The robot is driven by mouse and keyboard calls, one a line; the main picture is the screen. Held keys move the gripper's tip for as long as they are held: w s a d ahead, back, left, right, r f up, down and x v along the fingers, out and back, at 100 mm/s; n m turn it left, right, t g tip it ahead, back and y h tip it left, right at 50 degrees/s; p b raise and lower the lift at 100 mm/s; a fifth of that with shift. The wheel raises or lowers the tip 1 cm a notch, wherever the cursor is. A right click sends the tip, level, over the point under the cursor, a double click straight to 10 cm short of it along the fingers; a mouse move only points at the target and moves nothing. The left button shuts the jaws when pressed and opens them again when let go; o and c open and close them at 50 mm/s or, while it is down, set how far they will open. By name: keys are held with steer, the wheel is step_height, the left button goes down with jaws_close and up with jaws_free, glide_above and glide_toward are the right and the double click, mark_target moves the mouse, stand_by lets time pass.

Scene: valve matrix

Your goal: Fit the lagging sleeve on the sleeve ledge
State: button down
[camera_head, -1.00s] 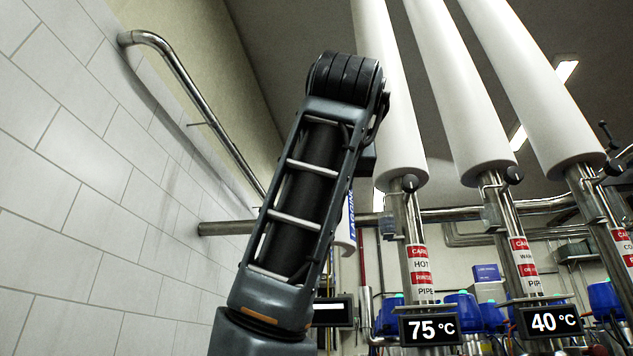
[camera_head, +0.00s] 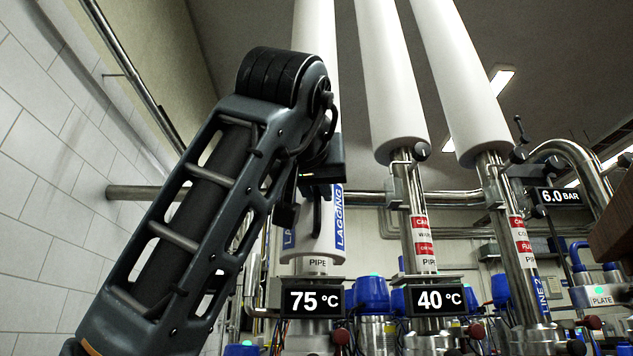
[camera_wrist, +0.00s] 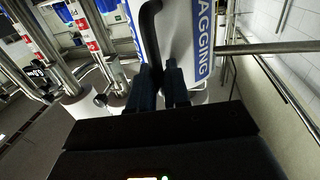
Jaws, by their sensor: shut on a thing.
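The lagging sleeve (camera_head: 315,238) is a white shell with blue LAGGING strips and a dark handle. In the head view it stands about upright at the 75 °C pipe, below the upper white lagging. I cannot tell whether it is around the pipe or in front of it. In the wrist view, the sleeve (camera_wrist: 178,35) is just beyond my gripper (camera_wrist: 174,82), which is shut on its handle (camera_wrist: 150,35). My arm hides part of the sleeve in the head view. A flat ledge (camera_head: 335,280) shows below the sleeve, above the 75 °C display; a PIPE label shows between.
The 75 °C display (camera_head: 314,302) is below the sleeve. The 40 °C pipe (camera_head: 412,200) stands to the right, with its display (camera_head: 438,299). A horizontal steel pipe (camera_head: 150,192) runs from the tiled wall (camera_head: 45,170) at left. Blue-topped valves (camera_head: 371,293) stand low behind.

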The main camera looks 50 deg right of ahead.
mark_target(306, 209)
steer(key=w+a+p+x, duration=0.1)
steer(key=w+p+x, duration=0.1)
steer(key=x, duration=1.1)
steer(key=shift+w+f, duration=0.2)
stand_by(0.5)
steer(key=shift+a, duration=0.1)
steer(key=shift+f, duration=0.25)
stand_by(0.6)
steer(key=c, duration=1)
jaws_free()
steer(key=shift+v, duration=3.9)
steer(key=shift+f, duration=0.1)
